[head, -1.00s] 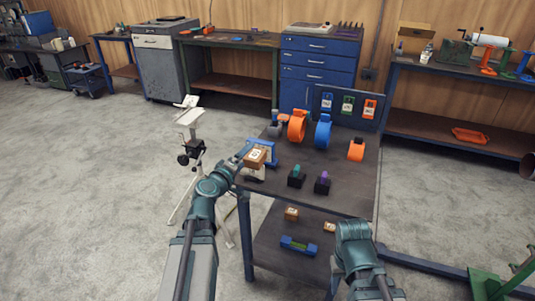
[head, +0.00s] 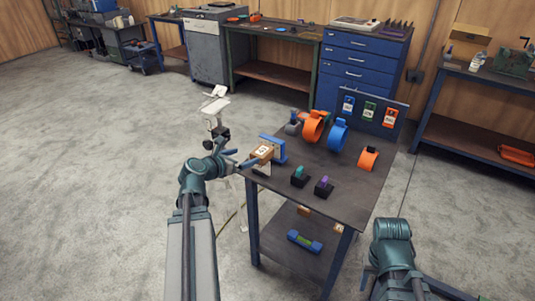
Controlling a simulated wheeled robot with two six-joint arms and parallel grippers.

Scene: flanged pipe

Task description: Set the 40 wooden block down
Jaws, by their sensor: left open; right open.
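The wooden block (head: 263,151), with a white label on its top, is at the left edge of the dark table (head: 345,190), in front of a blue stand. My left gripper (head: 242,161) is open, with its fingers close beside the block's left side. I cannot tell whether a finger touches the block or what lies directly under it. My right gripper (head: 368,278) is low in front of the table, away from the block, and only partly visible.
Black holders with teal (head: 299,175) and purple (head: 323,185) pieces stand near the front.

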